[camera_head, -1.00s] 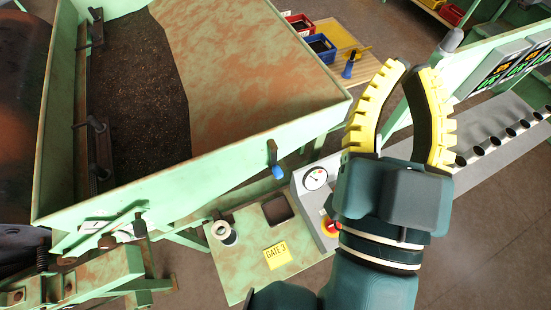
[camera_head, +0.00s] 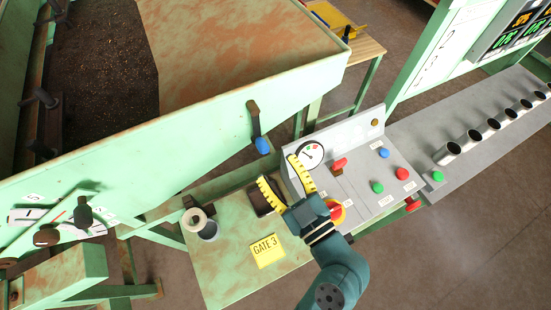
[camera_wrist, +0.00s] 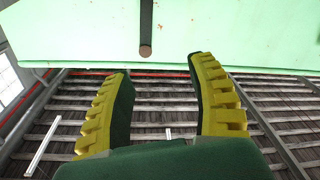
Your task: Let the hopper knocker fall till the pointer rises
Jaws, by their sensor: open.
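The hopper (camera_head: 190,140) is a pale green, rusty bin holding dark grain. A dark lever with a blue tip, which looks like the knocker (camera_head: 257,128), hangs on its front wall. The round white dial (camera_head: 311,154) with its pointer is on the grey control panel; the exact reading is too small to tell. My gripper (camera_head: 277,169) is open and empty, below the blue-tipped lever and beside the dial, apart from the lever. In the wrist view the open fingers (camera_wrist: 158,66) point toward a green wall with a dark rod end (camera_wrist: 146,50) above them.
The control panel (camera_head: 352,175) has several coloured buttons and a red switch. A yellow GATE 3 label (camera_head: 267,250) and a spool-like post (camera_head: 200,222) are on the green bench. A row of metal cups (camera_head: 490,125) lies right. A wooden table (camera_head: 365,50) stands behind.

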